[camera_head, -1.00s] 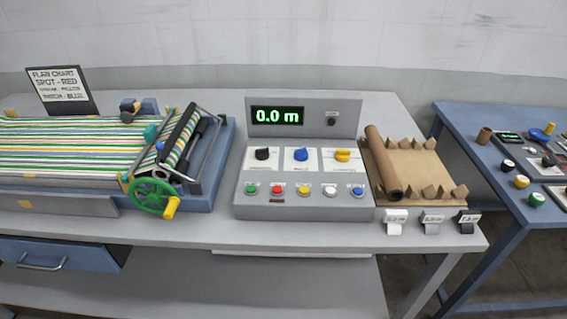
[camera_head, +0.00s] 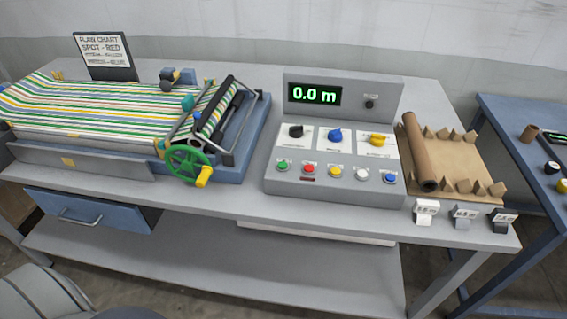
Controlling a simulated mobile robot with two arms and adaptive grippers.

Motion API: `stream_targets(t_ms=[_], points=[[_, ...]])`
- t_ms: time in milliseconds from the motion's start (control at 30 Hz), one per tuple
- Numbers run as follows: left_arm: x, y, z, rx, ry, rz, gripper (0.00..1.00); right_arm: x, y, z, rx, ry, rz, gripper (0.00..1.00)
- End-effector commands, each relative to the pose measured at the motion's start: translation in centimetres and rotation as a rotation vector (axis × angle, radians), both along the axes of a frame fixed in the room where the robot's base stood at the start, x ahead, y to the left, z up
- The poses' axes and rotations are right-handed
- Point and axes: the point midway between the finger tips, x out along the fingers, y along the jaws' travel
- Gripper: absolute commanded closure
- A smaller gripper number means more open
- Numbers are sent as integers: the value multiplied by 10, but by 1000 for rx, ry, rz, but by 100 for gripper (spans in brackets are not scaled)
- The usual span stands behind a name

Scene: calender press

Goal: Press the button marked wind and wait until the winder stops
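The grey control panel (camera_head: 334,193) stands on the workbench. Its display (camera_head: 314,94) reads 0.0 m in green. A row of buttons runs along its front: green (camera_head: 283,166), red (camera_head: 308,169), yellow (camera_head: 335,171), white (camera_head: 361,174) and blue (camera_head: 389,178). Their labels are too small to read, so I cannot tell which one is marked wind. Above them are a black knob (camera_head: 296,131), a blue knob (camera_head: 335,135) and a yellow knob (camera_head: 380,140). A brown roll (camera_head: 418,150) lies on a brown sheet right of the panel. Neither gripper is in view.
A roller machine with striped fabric (camera_head: 110,110) and a green handwheel (camera_head: 187,164) stands left of the panel. Small tagged clips (camera_head: 425,210) hang at the bench's front edge. A blue table (camera_head: 510,125) stands at right. The floor shows in front.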

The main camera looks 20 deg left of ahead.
Motion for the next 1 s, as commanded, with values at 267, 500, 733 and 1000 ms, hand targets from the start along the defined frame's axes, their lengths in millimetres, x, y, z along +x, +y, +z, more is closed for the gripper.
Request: stream_targets(t_ms=[267, 500, 733, 1000], points=[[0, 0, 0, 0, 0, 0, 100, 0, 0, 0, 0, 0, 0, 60], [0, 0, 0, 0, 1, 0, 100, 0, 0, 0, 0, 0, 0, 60], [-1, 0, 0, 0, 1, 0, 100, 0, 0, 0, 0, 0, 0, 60], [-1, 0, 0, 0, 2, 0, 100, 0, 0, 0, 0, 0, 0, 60]])
